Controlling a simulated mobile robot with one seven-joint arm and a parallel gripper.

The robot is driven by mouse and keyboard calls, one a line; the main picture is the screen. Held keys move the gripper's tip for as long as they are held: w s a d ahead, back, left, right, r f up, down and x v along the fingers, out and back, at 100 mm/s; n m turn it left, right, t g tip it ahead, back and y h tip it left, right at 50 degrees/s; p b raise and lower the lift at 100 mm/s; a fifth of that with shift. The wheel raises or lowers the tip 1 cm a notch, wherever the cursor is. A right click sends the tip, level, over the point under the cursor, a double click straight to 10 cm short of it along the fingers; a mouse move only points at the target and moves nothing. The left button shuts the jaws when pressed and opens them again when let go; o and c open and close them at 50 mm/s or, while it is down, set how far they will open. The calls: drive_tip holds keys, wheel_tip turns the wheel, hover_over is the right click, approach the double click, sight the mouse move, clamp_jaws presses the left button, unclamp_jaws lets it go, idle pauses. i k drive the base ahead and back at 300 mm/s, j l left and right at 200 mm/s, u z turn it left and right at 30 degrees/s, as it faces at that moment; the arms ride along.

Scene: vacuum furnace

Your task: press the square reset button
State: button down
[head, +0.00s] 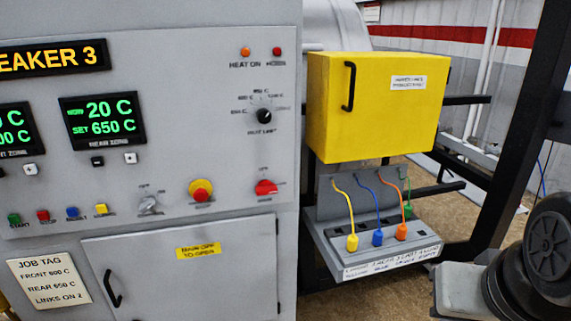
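Nothing covers these buttons. My gripper is not in view; only part of my arm shows at the lower right, well away from the buttons.
A red-and-yellow mushroom button (201,190), a rotary switch (148,204) and a red knob (265,187) share the panel. Below is a closed door (190,280). A yellow box (375,105) and a shelf with coloured plugs (385,258) stick out at right.

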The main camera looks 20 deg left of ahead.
sight(71, 212)
drive_tip(key=j+u, duration=0.15)
drive_tip(key=j, duration=0.35)
drive_tip(key=j+u, duration=0.2)
drive_tip(key=j, duration=0.35)
drive_tip(key=j+u, duration=0.15)
drive_tip(key=j, duration=0.35)
drive_tip(key=i+j+u, duration=0.15)
drive_tip(key=j, duration=0.4)
drive_tip(key=j+u, duration=0.15)
drive_tip(key=j, duration=0.35)
drive_tip(key=i+j+u, duration=0.2)
drive_tip(key=j, duration=0.3)
